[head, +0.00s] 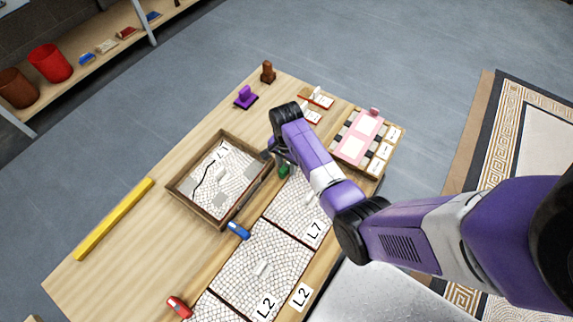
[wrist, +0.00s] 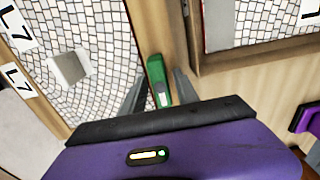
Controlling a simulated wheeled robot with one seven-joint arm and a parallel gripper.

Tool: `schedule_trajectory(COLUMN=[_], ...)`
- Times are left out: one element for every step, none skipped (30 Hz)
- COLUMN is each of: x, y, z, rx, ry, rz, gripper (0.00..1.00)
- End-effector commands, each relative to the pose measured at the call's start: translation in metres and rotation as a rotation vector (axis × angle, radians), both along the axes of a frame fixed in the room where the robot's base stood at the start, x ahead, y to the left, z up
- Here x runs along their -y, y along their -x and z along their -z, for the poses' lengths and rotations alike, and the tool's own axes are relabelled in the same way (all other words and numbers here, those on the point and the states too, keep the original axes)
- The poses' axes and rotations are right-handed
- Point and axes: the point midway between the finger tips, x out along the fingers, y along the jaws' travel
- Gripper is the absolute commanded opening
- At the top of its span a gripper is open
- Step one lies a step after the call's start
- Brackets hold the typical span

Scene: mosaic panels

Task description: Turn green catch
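The green catch (wrist: 158,70) stands on the wooden strip beside the L7 mosaic panel (wrist: 90,30). In the head view the green catch (head: 284,171) is partly hidden by my arm. My gripper (wrist: 161,88) is above the catch, with one finger on each side of it. The fingers are apart, and a gap seems to show between them and the catch; I cannot tell whether either touches. The L7 panel (head: 305,222) lies flat on the table, partly under my arm in the head view.
A blue catch (head: 238,230) and a red catch (head: 179,306) sit along the panel row with the L2 panel (head: 285,258). A wooden-framed mosaic (head: 188,202) is close to my gripper. A purple stamp (head: 245,97), brown stamp (head: 267,72) and yellow bar (head: 115,218) stand farther off.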

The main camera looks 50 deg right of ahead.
Motion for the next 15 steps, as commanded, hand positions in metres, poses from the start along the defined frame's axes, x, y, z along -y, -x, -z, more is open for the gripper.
schedule_trajectory(x=[0.0000, 0.0000, 0.0000, 0.0000, 0.0000, -0.0001, -0.0001, -0.0001, -0.0001, -0.0001, -0.0001, -0.0001, -0.0001, -0.0001, -0.0001], y=[0.0000, 0.0000, 0.0000, 0.0000, 0.0000, 0.0000, 0.0001, 0.0001, 0.0001, 0.0001, 0.0001, 0.0001, 0.0002, 0.0002, 0.0002], z=[-0.0001, -0.0001, -0.0001, -0.0001, -0.0001, -0.0001, -0.0001, -0.0001, -0.0002, -0.0002, -0.0003, -0.0004, -0.0005, -0.0006, -0.0008], rx=[0.000, 0.000, 0.000, 0.000, 0.000, 0.000, 0.000, 0.000, 0.000, 0.000, 0.000, -0.001, -0.001, -0.001, -0.001], ry=[0.000, 0.000, 0.000, 0.000, 0.000, 0.000, 0.000, 0.000, 0.000, 0.000, 0.000, 0.000, 0.000, 0.000, 0.000], rz=[0.000, 0.000, 0.000, 0.000, 0.000, 0.000, 0.000, 0.000, 0.000, -0.001, -0.002, -0.006, -0.009, -0.014, -0.022], gripper=[0.24, 0.18, 0.10, 0.04, 0.00, 0.00, 0.00, 0.00, 0.00, 0.00, 0.00, 0.00, 0.00, 0.00, 0.00])
